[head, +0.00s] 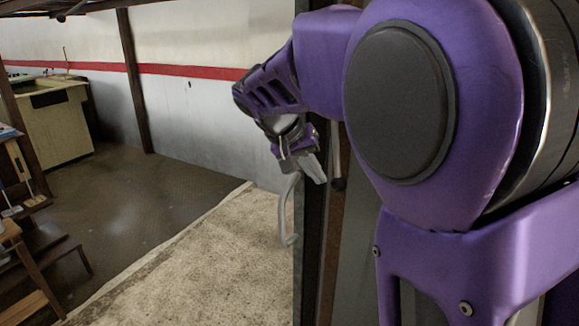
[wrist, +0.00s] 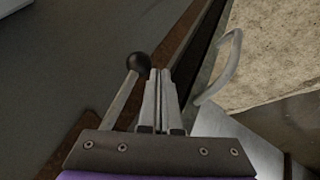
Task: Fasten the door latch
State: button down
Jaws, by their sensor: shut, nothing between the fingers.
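The latch looks like a thin metal lever (wrist: 121,101) with a black ball knob (wrist: 138,63). In the wrist view the knob is just left of the fingertips of my gripper (wrist: 160,74). I cannot tell whether they touch. In the head view the knob (head: 339,184) hangs at the lower end of the rod, right of my gripper (head: 305,167). My gripper is shut and empty. A curved light-grey door handle (head: 288,212) is just below it; it also shows right of the fingers in the wrist view (wrist: 223,68). Much of the door is hidden behind my arm.
A dark vertical edge and a brown strip (head: 331,250) run beside the handle. A pale speckled floor strip (head: 200,262) lies left of it. A green-topped cabinet (head: 55,125) stands far left, with wooden furniture (head: 30,255) nearer. The dark floor between is clear.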

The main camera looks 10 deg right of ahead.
jog(key=shift+d+f, duration=0.15)
jog(key=shift+d, duration=0.2)
jog(key=shift+s+d, duration=0.1)
